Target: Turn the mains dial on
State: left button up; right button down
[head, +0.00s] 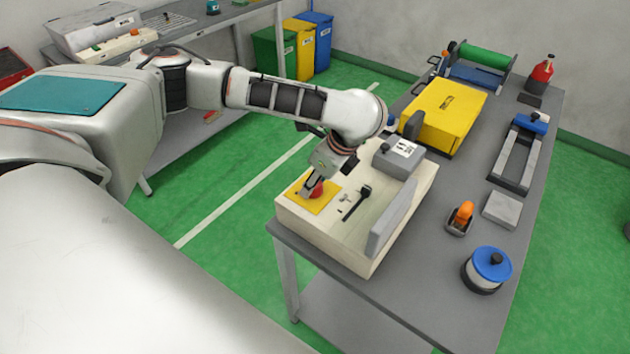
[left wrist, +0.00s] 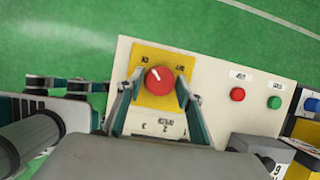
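The mains dial (left wrist: 159,80) is a round red knob with a white pointer line, set on a yellow plate (left wrist: 152,103) at one end of the cream machine (head: 337,240). The pointer leans to the upper left in the left wrist view. Small labels beside the dial are too small to read. My left gripper (head: 315,186) is over the dial. In the left wrist view its fingers (left wrist: 160,75) are apart, one on each side of the dial, with small gaps visible. Dark and teal links (left wrist: 65,86) at the left look like my right gripper; its opening is unclear.
A red button (left wrist: 237,95) and a green button (left wrist: 274,102) sit along the panel. A black lever (head: 358,202) and an upright grey plate (head: 392,219) stand near the dial. A grey box (head: 398,160) and a yellow case (head: 443,114) are farther back.

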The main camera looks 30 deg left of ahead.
pick_arm(q)
jog(key=shift+o, duration=0.7)
jog(key=shift+r, duration=0.15)
jog(key=v, duration=1.1)
jog(key=shift+d+r, duration=0.25)
jog(key=shift+r, duration=0.05)
